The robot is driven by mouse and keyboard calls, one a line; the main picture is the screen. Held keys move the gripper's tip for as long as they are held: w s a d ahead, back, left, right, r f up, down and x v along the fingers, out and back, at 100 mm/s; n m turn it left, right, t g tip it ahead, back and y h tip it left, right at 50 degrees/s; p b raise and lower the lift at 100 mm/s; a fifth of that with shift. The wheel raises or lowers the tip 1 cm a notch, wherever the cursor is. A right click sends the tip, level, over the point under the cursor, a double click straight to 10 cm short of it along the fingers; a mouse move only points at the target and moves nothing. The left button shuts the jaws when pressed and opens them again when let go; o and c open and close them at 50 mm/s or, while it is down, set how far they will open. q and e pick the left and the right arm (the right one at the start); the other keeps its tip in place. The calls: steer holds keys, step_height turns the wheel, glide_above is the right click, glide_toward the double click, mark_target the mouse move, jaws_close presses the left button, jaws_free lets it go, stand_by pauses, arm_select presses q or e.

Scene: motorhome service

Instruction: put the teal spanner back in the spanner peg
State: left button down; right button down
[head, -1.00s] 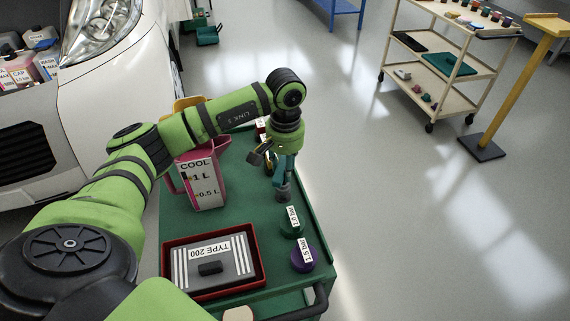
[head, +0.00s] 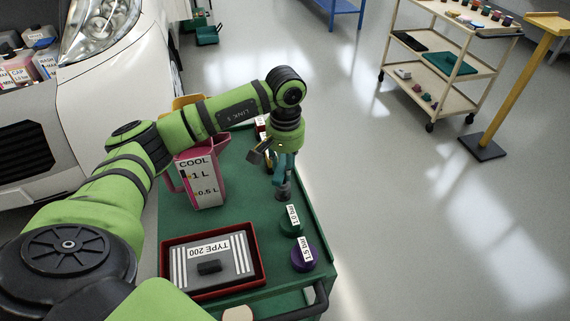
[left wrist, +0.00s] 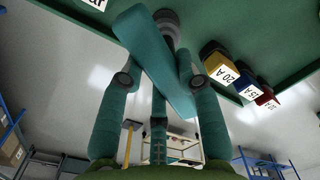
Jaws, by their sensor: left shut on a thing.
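The teal spanner (left wrist: 155,60) shows large in the left wrist view, a flat bar slanting between the two fingers. My left gripper (head: 283,172) points down over the green trolley top and is shut on the spanner. A grey round post (head: 284,191), which looks like the spanner peg, stands directly below the gripper. The post shows behind the spanner's upper end in the left wrist view (left wrist: 167,17). The fingers hide much of the spanner in the head view, and I cannot tell whether it touches the post. My right gripper is not in view.
On the green trolley (head: 235,222) stand a pink COOL jug (head: 202,176), a red tray (head: 262,272) with a TYPE 200 case, and green (head: 290,222) and purple (head: 303,256) caps near the gripper. Coloured fuse blocks (left wrist: 222,70) sit nearby.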

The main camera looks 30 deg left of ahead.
arm_select(q)
steer(key=shift+b, duration=0.3)
stand_by(0.5)
steer(key=shift+f, duration=0.1)
steer(key=shift+f+b, duration=1.15)
steer(key=c, duration=0.8)
jaws_free()
